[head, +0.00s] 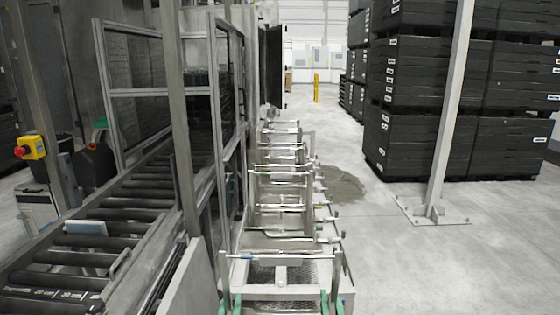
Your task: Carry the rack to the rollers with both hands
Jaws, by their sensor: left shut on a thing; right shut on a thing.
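A metal rack (280,272) with a crossbar and a mesh-like surface shows at the bottom centre, cut off by the lower edge. My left gripper (230,304) shows as green-tipped fingers at its left side, shut on the rack. My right gripper (332,304) shows likewise at its right side, shut on the rack. The exact grip points are small and partly out of frame. The rollers (108,214) are dark cylinders in a metal conveyor frame at the left, apart from the rack. A small pale-blue block (86,227) lies on them.
A row of metal frames (284,185) runs ahead. A post and fenced panels (222,120) stand between it and the rollers. Stacked black crates (415,145) and a bolted white post (449,110) stand right. Open floor (400,260) lies at the lower right.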

